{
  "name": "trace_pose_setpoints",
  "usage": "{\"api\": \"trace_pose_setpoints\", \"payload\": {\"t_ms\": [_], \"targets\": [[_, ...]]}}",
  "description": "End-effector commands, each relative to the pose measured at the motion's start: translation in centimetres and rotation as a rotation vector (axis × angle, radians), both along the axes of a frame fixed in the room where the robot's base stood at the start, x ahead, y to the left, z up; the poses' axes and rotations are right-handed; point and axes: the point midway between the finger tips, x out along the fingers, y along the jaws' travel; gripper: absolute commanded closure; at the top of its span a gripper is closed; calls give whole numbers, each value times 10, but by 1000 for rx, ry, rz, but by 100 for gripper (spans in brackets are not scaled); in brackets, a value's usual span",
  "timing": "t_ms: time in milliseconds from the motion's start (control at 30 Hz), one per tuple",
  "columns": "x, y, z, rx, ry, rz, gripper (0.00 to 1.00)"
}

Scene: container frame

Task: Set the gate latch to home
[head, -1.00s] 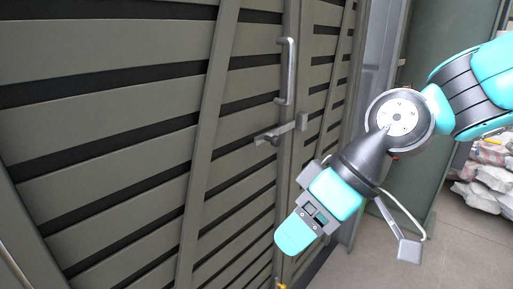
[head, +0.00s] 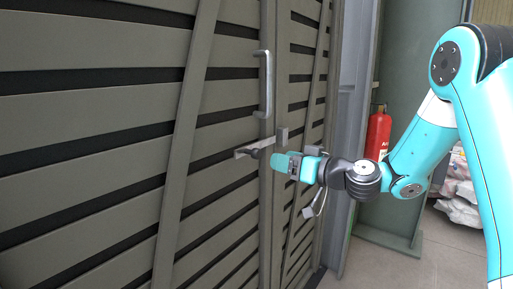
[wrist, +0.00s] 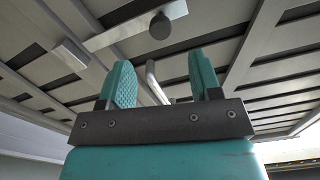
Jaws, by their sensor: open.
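The gate latch (head: 262,145) is a grey metal bar on the gate, sloping up to the right, with a dark round knob (head: 248,153) near its left end. Its right end is close to a small grey block (head: 281,135); I cannot tell whether they touch. My gripper (head: 277,161) is just below and right of the latch, pointing left. In the wrist view my gripper (wrist: 162,78) is open, with two teal fingers apart and nothing between them. The latch bar (wrist: 120,32) and its knob (wrist: 160,26) appear beyond the fingertips, the block (wrist: 70,54) to the left.
A vertical pull handle (head: 265,84) is on the gate (head: 110,145) above the latch; it also shows between the fingers in the wrist view (wrist: 153,80). A red fire extinguisher (head: 377,136) stands at the right, by a green panel (head: 408,80). Pale sacks (head: 460,196) lie behind my arm.

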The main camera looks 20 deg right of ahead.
Motion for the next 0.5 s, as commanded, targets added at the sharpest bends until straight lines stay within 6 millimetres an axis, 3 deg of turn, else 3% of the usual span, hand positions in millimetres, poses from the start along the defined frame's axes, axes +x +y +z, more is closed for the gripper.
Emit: {"api": "trace_pose_setpoints", "payload": {"t_ms": [200,500], "targets": [[39,31,4,-1,-1,5,42],[70,52,1,-1,1,3,42]]}}
